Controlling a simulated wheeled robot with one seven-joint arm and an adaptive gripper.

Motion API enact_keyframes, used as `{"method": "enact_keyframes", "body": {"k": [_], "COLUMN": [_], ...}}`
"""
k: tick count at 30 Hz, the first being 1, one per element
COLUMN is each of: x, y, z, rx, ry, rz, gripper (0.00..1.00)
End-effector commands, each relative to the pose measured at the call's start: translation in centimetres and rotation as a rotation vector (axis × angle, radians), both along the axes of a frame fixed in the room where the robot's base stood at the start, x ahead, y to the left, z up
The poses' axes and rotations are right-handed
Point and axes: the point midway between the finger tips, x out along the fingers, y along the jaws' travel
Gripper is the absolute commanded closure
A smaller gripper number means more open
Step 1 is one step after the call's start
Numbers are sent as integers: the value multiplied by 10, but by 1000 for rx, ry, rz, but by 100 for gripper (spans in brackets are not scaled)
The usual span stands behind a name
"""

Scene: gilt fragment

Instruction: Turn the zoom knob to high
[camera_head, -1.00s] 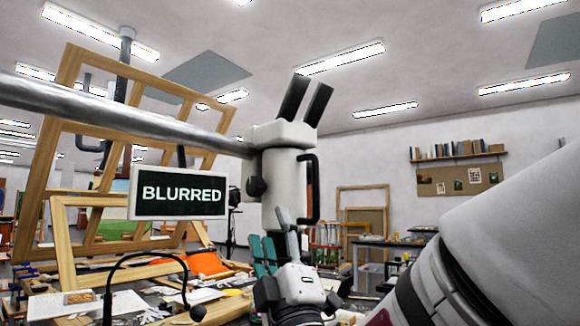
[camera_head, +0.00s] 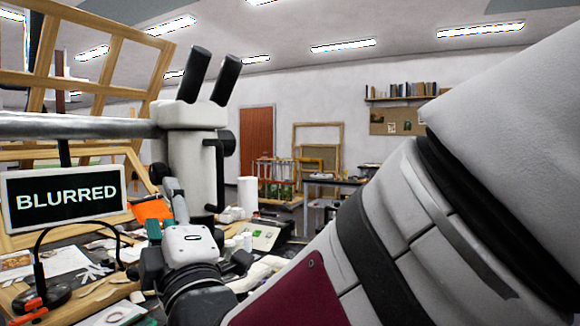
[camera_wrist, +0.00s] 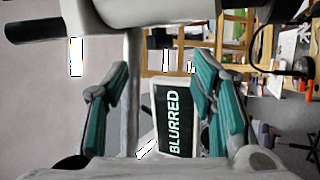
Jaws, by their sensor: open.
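The white microscope (camera_head: 193,165) with two black eyepieces hangs on a thick metal boom. A dark knob (camera_head: 158,173) shows low on its left side, just above my gripper (camera_head: 166,212); another dark round part (camera_head: 228,143) is on its right side, by a black handle. Which one is the zoom knob I cannot tell. The sign (camera_head: 66,197) reads "BLURRED". In the wrist view my gripper (camera_wrist: 160,64) is open and empty, its teal fingers wide apart. The white microscope body (camera_wrist: 150,12) is at the top of that view, beyond the fingertips, and the sign shows between the fingers.
The metal boom (camera_head: 80,127) runs left from the microscope. A black curved lamp or cable (camera_head: 45,240) stands at left. Wooden frames (camera_head: 90,50) stand behind. The bench is cluttered with papers and an orange cloth (camera_head: 152,211). My arm covers the right side.

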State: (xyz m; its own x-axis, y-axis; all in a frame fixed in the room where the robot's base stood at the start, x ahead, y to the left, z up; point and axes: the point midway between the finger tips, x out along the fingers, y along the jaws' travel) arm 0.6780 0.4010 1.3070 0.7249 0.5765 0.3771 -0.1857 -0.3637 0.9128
Motion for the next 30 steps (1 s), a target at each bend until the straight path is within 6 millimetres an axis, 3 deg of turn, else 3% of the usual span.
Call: {"method": "enact_keyframes", "body": {"k": [15, 21, 30], "x": [69, 80, 82], "y": [54, 63, 64], "z": [37, 42, 43], "rx": [3, 2, 1], "ry": [0, -1, 0], "rz": [0, -1, -1], "gripper": [49, 49, 49]}}
